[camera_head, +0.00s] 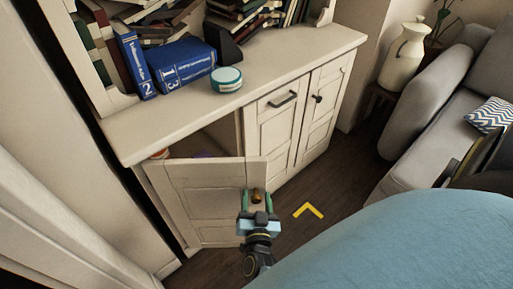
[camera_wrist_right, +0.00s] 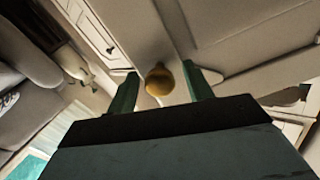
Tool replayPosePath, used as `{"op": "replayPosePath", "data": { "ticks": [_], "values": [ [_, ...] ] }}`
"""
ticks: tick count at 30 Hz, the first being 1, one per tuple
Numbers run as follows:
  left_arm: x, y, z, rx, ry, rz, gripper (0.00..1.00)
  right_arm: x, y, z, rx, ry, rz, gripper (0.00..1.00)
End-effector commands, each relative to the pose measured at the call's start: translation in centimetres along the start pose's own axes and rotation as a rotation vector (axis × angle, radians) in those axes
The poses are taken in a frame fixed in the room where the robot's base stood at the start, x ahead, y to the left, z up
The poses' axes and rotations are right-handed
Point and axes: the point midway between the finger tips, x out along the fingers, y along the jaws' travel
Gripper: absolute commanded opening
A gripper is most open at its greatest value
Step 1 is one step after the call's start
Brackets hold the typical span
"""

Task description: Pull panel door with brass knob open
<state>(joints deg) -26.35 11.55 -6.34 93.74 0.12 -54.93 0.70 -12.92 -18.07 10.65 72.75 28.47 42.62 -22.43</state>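The panel door (camera_head: 205,195) is the left door of a cream cabinet. It stands partly open, swung out from the cabinet front, with the dark interior showing behind its top edge. Its brass knob (camera_head: 256,196) is near the door's free edge. My right gripper (camera_head: 257,200) is at the knob, with one green finger on each side. In the right wrist view the round knob (camera_wrist_right: 160,80) sits between the fingertips (camera_wrist_right: 162,86), with a visible gap on both sides. The right gripper is open. My left gripper is in neither view.
The cabinet top (camera_head: 190,117) holds blue books (camera_head: 181,64) and a round teal-and-white tin (camera_head: 226,79). A grey sofa (camera_head: 425,120) stands right. Dark floor (camera_head: 345,180) lies clear between.

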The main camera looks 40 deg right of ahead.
Motion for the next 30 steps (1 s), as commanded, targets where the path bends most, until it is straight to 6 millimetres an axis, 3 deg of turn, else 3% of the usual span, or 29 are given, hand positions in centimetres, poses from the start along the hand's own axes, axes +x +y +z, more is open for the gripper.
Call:
{"op": "replayPosePath", "data": {
  "ticks": [8, 11, 21, 30],
  "values": [
    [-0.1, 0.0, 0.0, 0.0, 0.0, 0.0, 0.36, -0.2, 0.0, 0.0, 0.0, -0.001, 0.0, 0.51],
    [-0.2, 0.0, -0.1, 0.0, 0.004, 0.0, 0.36, -1.1, 0.0, 0.0, 0.0, -0.002, 0.001, 0.51],
    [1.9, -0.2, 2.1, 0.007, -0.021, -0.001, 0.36, -6.5, -0.1, 0.0, 0.0, -0.002, 0.0, 0.51],
    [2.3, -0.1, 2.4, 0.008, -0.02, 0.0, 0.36, -7.5, 0.0, 0.0, 0.0, 0.0, 0.0, 0.51]
  ]
}}
